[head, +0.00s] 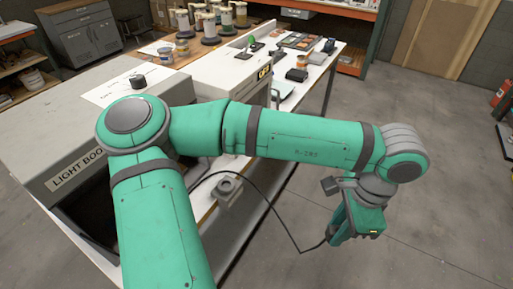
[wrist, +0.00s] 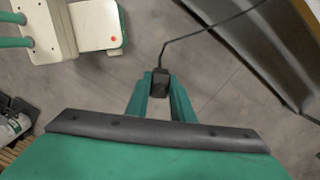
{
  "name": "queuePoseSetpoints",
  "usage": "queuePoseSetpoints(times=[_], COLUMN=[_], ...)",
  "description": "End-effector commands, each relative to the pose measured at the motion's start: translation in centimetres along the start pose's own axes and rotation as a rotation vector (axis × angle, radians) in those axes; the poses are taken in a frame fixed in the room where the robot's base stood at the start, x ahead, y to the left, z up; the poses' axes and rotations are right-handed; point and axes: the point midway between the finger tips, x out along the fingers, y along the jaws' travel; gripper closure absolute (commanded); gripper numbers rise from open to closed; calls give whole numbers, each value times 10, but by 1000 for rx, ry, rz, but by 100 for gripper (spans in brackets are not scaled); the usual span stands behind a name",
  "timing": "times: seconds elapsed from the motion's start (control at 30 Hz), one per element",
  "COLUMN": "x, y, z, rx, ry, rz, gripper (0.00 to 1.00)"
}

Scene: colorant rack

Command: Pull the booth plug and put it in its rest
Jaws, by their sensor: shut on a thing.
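My gripper (head: 332,240) hangs low over the floor, to the right of the table's front edge. In the wrist view my gripper (wrist: 160,92) is shut on the black plug (wrist: 160,79), held between the fingertips. In the head view the plug is mostly hidden by the gripper. Its thin black cord (head: 277,213) runs from the gripper back to the table by the light booth (head: 60,140). A grey bracket with a round opening (head: 229,187) sits at the table's front edge, apart from the gripper; I cannot tell whether it is the rest.
An orange-framed shelf stands behind. The concrete floor (head: 420,220) is open on the right.

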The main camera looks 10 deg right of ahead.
Motion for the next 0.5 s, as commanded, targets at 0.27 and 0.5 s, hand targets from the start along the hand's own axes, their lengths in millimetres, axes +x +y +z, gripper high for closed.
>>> queuePoseSetpoints(times=[0.27, 0.5], x=[1, 8], y=[-8, -70], z=[4, 42], rx=[1, 13], ry=[4, 28], rz=[-1, -10], gripper=[100, 100])
